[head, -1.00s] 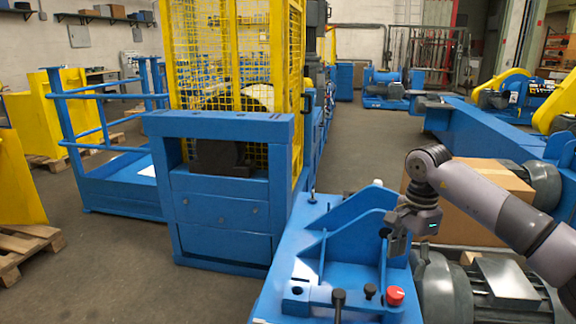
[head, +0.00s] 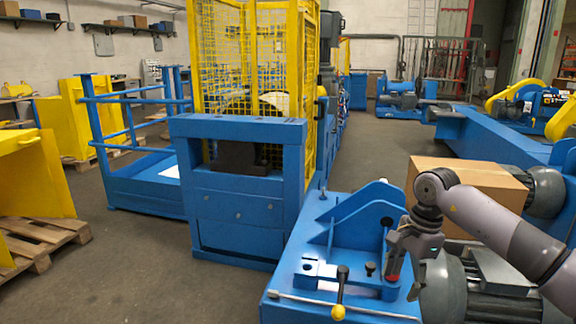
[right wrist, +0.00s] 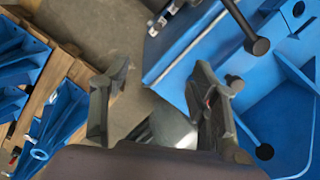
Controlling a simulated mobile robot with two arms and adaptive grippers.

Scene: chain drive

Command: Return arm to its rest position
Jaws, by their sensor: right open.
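My right gripper (head: 401,264) hangs from my right arm over the right side of the blue machine bed (head: 318,256) in the head view. In the right wrist view the right gripper (right wrist: 165,100) has its two fingers wide apart, with nothing between them. A black-knobbed lever (right wrist: 257,46) and the blue bed (right wrist: 270,108) lie beyond the right-hand finger. A red knob sits mostly hidden behind the gripper in the head view. A lever with a yellow knob (head: 338,312) stands at the bed's front. My left gripper is out of view.
A grey motor (head: 480,285) stands right of the bed, under my arm. A cardboard box (head: 470,180) is behind it. A yellow mesh cage (head: 250,60) rises over a blue frame (head: 235,205). Open floor (head: 140,270) lies at the left.

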